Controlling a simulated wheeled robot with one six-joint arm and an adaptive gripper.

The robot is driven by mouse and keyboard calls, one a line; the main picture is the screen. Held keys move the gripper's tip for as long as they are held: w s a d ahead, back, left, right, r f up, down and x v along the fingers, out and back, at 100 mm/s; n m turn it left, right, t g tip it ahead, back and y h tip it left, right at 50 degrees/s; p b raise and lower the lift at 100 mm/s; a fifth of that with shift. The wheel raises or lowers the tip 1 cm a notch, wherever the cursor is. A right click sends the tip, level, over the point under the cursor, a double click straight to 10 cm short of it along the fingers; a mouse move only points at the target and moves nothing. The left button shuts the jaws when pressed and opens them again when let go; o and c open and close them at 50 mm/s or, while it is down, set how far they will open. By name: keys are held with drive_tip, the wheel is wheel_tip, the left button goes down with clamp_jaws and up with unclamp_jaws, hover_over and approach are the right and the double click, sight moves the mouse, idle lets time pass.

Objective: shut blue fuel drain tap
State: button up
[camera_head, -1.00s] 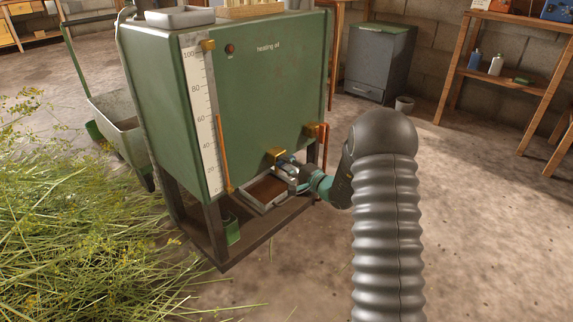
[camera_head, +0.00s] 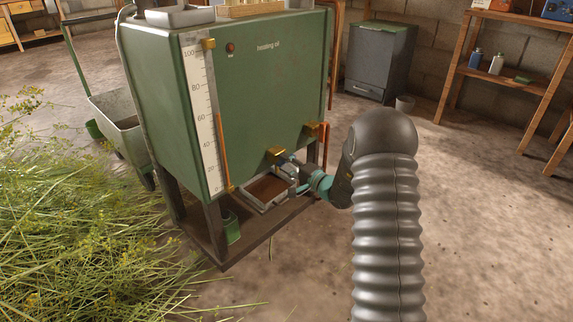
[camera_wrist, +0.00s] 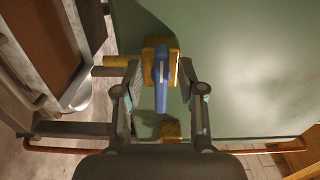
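The blue fuel drain tap shows in the wrist view as a blue lever (camera_wrist: 161,84) on a brass body (camera_wrist: 149,66) against the green tank wall. In the head view its brass body (camera_head: 275,154) is low on the front of the green heating oil tank (camera_head: 255,95), and the blue part is mostly hidden by my gripper (camera_head: 290,168). In the wrist view my gripper (camera_wrist: 160,78) is open, with one finger on each side of the blue lever. Gaps seem to show between the lever and both fingers.
A tray with brown contents (camera_head: 249,200) sits below the tap, close to my gripper. A second brass fitting (camera_head: 313,130) with a copper pipe is to the right. A gauge board (camera_head: 201,110) is on the tank's left edge. Cut herbs (camera_head: 75,220) cover the left floor.

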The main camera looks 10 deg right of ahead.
drive_tip(key=v, duration=1.2)
idle(1.1)
